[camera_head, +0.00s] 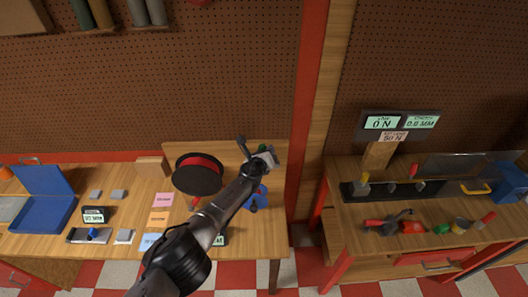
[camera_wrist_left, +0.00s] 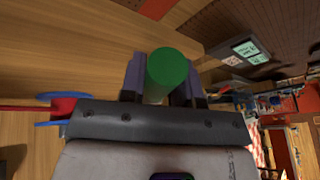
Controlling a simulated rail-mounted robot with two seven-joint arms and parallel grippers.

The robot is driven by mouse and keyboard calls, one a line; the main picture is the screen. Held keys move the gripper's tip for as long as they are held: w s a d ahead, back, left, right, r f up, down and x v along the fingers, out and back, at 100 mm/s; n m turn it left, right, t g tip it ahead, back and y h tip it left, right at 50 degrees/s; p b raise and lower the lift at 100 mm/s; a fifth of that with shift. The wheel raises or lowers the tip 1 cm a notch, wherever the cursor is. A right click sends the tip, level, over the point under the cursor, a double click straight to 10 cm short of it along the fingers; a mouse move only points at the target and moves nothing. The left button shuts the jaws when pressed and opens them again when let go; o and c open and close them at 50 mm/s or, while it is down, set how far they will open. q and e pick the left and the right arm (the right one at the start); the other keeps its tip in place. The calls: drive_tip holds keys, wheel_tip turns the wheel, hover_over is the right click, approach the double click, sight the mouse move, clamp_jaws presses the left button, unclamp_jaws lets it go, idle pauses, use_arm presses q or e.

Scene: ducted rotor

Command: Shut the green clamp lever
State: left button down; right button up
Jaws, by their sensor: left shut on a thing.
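My left gripper (camera_head: 266,155) reaches up over the right end of the left bench. In the left wrist view its two dark fingers (camera_wrist_left: 165,88) stand on either side of a green cylinder, the green clamp lever's grip (camera_wrist_left: 168,68), and are shut on it. In the head view only a small bit of the green lever (camera_head: 262,147) shows beside the gripper. The rest of the clamp is mostly hidden by my gripper and arm. My right gripper is in neither view.
A black duct ring with a red band (camera_head: 198,173) stands left of my arm. A blue part (camera_head: 257,198) lies just below the gripper. A wooden back panel (camera_head: 215,150) rises behind. A second bench (camera_head: 400,215) with tools is to the right, across a gap.

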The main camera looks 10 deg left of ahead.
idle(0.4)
use_arm(q)
drive_tip(key=c, duration=1.2)
unclamp_jaws()
drive_tip(key=shift+d, duration=0.1)
drive_tip(key=o, duration=0.4)
drive_tip(key=shift+c, duration=0.2)
drive_tip(key=shift+s+r+p, duration=0.1)
drive_tip(key=shift+r+p, duration=0.1)
drive_tip(key=shift+p, duration=0.15)
drive_tip(key=p+v, duration=0.3)
drive_tip(key=v, duration=1)
drive_tip(key=shift+s, duration=0.25)
